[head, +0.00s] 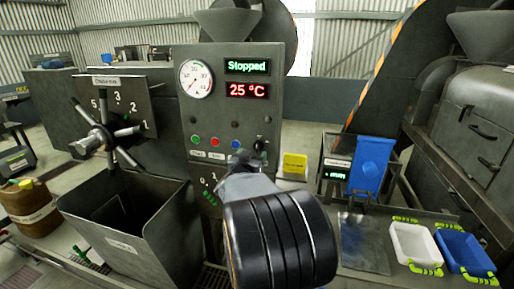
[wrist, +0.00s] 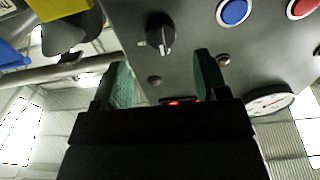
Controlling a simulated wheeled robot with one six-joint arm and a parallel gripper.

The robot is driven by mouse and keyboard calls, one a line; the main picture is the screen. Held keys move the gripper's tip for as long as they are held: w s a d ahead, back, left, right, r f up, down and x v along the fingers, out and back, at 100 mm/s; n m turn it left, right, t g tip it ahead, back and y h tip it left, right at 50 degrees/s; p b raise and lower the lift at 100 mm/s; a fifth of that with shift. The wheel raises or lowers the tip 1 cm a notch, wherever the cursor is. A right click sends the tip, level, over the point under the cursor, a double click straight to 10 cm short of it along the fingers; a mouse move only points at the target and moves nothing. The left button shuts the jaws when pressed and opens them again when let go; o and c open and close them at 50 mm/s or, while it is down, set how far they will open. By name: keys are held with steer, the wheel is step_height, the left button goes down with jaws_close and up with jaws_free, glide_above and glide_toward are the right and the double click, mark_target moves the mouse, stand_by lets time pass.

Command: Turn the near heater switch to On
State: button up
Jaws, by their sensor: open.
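A control panel (head: 225,110) stands in the middle of the head view. A black rotary knob (head: 259,146) sits at its lower right; I take it for the heater switch, but its label cannot be read. In the wrist view the knob (wrist: 160,36) shows a pale pointer mark on its left side. My gripper (wrist: 163,68) is open and empty, its green-lined fingers on either side of the view below the knob. The knob lies beyond the fingertips, apart from them. In the head view my arm hides most of the gripper and the lower panel.
Blue (wrist: 233,12) and red (wrist: 303,8) buttons sit beside the knob. The displays (head: 248,78) read "Stopped" and 25 °C. A round gauge (head: 196,78) is on the panel. An open metal bin (head: 150,235) stands left; a yellow box (head: 294,164) and blue container (head: 371,165) stand right.

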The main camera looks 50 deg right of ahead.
mark_target(257, 149)
steer(key=shift+p+x, duration=0.55)
steer(key=shift+x, duration=2.45)
steer(key=c, duration=0.9)
